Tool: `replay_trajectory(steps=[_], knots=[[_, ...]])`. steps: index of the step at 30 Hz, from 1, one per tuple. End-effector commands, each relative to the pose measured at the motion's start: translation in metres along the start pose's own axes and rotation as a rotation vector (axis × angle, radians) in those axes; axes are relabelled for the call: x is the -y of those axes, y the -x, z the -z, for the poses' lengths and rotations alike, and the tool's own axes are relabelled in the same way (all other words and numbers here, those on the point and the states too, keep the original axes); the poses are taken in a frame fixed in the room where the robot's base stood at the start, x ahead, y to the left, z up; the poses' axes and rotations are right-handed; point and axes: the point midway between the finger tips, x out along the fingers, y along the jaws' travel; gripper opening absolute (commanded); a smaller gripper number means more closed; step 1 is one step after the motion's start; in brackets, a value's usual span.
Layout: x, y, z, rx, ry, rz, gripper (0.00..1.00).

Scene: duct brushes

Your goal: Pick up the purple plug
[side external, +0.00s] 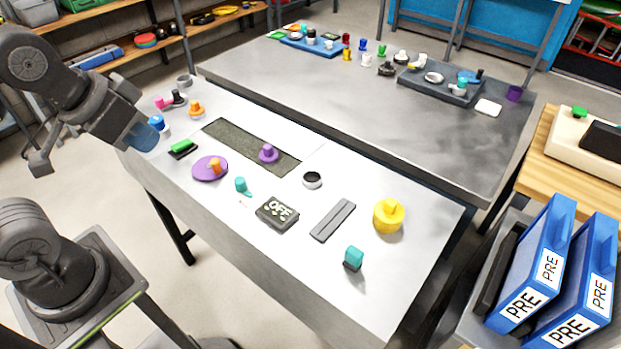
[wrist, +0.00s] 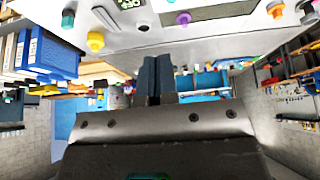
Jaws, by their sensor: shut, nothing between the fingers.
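The purple plug (side external: 268,153) stands on a dark textured strip (side external: 225,137) set in the middle of the pale worktable. It also shows as a small purple spot near the top edge of the wrist view (wrist: 183,18), where the scene appears upside down. My gripper (side external: 145,138) is at the table's far left end in the side view, well apart from the plug. Its dark fingers (wrist: 157,62) are together in the wrist view, with nothing seen between them.
A purple disc with an orange knob (side external: 210,168), a teal plug (side external: 241,185) and a dark ring (side external: 312,179) lie around the strip. A yellow knob (side external: 389,215) and a grey bar (side external: 333,219) are further right. Small coloured parts (side external: 195,108) stand near my gripper.

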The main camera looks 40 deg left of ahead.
Motion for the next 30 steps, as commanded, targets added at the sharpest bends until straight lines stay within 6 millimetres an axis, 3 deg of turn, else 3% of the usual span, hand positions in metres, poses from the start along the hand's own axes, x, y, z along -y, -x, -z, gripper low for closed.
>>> replay_trajectory(steps=[8,24,30], knots=[[0.0000,0.0000,0.0000,0.000,0.000,0.000,0.00],[0.0000,0.0000,0.0000,0.000,0.000,0.000,0.52],[0.0000,0.0000,0.0001,0.000,0.000,0.000,0.53]])
